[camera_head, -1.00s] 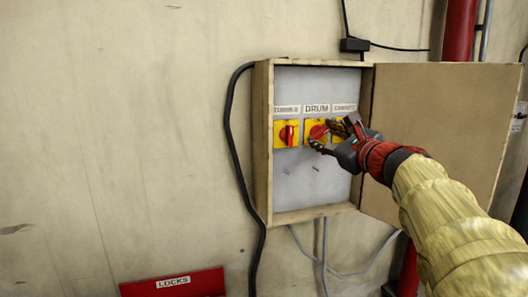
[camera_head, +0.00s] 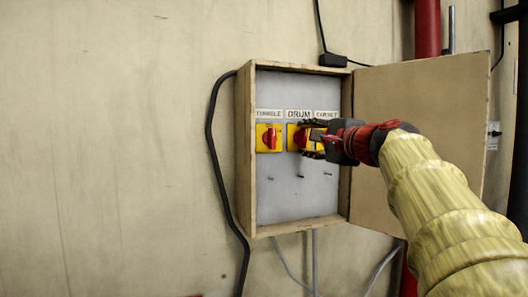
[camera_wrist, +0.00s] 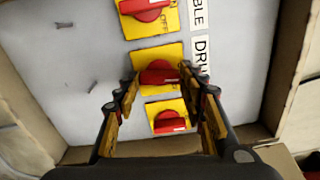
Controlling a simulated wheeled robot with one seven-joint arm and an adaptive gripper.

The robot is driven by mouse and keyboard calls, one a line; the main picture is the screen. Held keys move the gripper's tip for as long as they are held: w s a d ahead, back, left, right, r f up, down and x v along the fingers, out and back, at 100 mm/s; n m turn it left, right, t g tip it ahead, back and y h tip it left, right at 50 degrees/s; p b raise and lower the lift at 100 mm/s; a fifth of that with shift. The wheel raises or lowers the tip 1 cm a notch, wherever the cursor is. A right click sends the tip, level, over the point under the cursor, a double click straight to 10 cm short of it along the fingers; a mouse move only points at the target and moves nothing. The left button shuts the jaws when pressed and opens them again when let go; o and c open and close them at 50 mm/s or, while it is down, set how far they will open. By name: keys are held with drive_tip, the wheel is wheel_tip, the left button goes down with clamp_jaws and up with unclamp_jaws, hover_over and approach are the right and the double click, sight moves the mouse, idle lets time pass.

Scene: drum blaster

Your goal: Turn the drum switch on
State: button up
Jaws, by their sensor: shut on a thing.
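The drum switch (camera_head: 298,138) is a red knob on a yellow plate under the label DRUM (camera_head: 298,114). It is the middle of three switches in the open wooden box. My gripper (camera_head: 311,138) reaches in from the right and covers part of it. In the wrist view the gripper (camera_wrist: 160,82) has one finger on each side of the drum switch's red knob (camera_wrist: 159,73), shut on it. The knob's exact angle is partly hidden by the fingers.
The tumble switch (camera_head: 269,138) is to the left, and the cabinet switch (camera_wrist: 168,121) sits close on the other side. The box's door (camera_head: 425,125) stands open on the right, behind my arm. A black cable (camera_head: 216,160) runs down the left.

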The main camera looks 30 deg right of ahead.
drive_tip(key=shift+f+n+b, duration=0.15)
drive_tip(key=shift+n+b, duration=0.45)
drive_tip(key=shift+n, duration=0.4)
drive_tip(key=o, duration=1.1)
drive_tip(key=shift+o, duration=0.3)
drive_tip(key=v, duration=0.7)
drive_tip(key=shift+s, duration=0.2)
